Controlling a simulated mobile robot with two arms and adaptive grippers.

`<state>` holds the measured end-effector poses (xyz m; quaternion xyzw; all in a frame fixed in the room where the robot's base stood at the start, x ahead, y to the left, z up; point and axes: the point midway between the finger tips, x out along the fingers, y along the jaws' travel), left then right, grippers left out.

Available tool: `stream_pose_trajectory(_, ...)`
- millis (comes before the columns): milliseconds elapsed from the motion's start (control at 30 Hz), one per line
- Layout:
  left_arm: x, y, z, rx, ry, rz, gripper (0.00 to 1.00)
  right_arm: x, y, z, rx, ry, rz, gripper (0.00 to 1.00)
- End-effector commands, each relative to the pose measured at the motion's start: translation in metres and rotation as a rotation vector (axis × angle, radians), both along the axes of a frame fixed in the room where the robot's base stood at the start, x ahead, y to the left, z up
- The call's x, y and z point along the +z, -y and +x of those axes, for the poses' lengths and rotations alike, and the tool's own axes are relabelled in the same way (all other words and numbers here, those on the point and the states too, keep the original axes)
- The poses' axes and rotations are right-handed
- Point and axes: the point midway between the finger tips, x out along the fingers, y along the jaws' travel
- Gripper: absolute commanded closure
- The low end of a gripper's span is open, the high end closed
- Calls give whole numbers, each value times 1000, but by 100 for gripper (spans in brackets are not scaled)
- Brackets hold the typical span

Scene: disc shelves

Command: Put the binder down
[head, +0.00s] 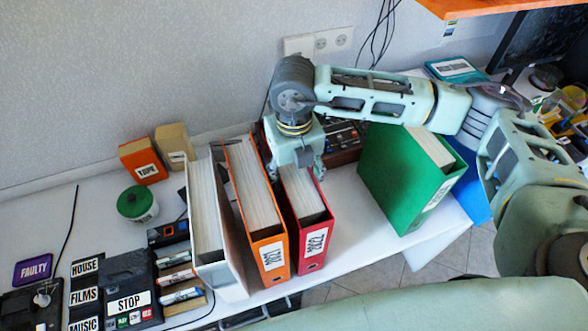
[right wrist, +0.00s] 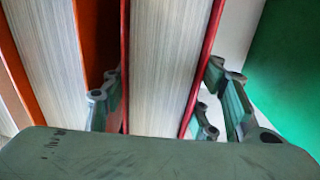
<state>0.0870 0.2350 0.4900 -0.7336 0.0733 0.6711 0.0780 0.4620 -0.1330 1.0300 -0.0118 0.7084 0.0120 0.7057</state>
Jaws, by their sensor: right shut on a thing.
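A red binder labelled 2022 (head: 308,224) stands upright on the white table, just right of an orange binder labelled 2021 (head: 262,210). My right gripper (head: 298,168) reaches down from above and is shut on the top rear part of the red binder. In the right wrist view, the red binder's pages and covers (right wrist: 165,70) lie between the fingers (right wrist: 165,105), one on each side. The binder's underside is hidden, so I cannot tell whether it touches the table. My left gripper does not show.
A white binder (head: 215,230) stands left of the orange one. A green binder (head: 400,175) stands to the right, with bare table (head: 350,225) between it and the red binder. The table's front edge is close. A dark device (head: 343,138) lies behind.

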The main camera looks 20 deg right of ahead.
Motion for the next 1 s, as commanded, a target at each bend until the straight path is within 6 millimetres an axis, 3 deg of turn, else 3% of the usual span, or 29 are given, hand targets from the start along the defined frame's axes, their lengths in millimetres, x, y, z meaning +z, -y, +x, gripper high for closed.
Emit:
stream_pose_trajectory(300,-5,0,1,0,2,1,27,-2,0,1,0,4,2,100)
stream_pose_trajectory(333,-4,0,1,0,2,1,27,-3,0,0,0,2,1,44)
stream_pose_trajectory(400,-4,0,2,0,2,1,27,-2,0,0,0,1,1,38)
stream_pose_trajectory(833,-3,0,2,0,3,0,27,4,0,1,0,4,1,38)
stream_pose_trajectory(1000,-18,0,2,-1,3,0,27,32,-1,2,1,8,2,38)
